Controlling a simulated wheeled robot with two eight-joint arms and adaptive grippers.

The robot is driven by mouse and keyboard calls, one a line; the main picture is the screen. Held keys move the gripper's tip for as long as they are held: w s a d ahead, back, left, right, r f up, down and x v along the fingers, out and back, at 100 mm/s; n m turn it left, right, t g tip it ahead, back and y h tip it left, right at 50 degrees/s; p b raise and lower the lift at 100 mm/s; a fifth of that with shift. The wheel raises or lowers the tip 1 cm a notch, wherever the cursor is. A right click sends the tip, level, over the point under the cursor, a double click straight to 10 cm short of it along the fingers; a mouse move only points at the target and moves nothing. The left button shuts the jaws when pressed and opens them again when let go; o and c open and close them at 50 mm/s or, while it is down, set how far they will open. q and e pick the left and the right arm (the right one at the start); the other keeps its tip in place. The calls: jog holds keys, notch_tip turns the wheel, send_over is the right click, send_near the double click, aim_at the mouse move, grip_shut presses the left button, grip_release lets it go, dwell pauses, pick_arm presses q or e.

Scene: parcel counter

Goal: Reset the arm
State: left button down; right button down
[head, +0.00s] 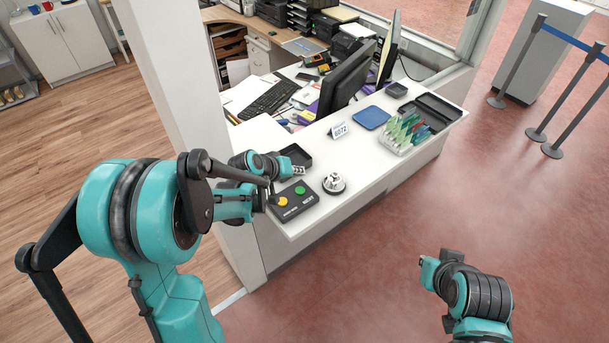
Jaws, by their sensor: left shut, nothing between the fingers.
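My left arm comes in from the left over the near left end of the white counter. My left gripper (297,171) is shut and empty, close to a small black tray (296,154) and behind the black button box (293,203). I cannot tell its exact height above the counter. The box has a yellow and a green button, and part of my arm covers its left edge. Part of my right arm shows at the lower right over the open floor. Its gripper does not show.
A silver bell (334,182) stands beside the button box. A number sign (339,131), a blue tray (371,117), a rack of coloured cards (405,134) and a long black tray (436,111) stand further along. A white pillar (186,80) rises left of the counter.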

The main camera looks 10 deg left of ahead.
pick_arm(q)
jog(key=s+f+m+y+b, duration=0.2)
jog(key=s+b, duration=0.4)
jog(key=s, duration=0.6)
jog(key=s+f+m+g+y+b, duration=0.1)
jog(key=s+b, duration=0.5)
jog(key=s, duration=0.7)
jog(key=shift+f+m+y, duration=0.4)
jog(key=shift+y, duration=0.1)
jog(key=shift+d, duration=0.1)
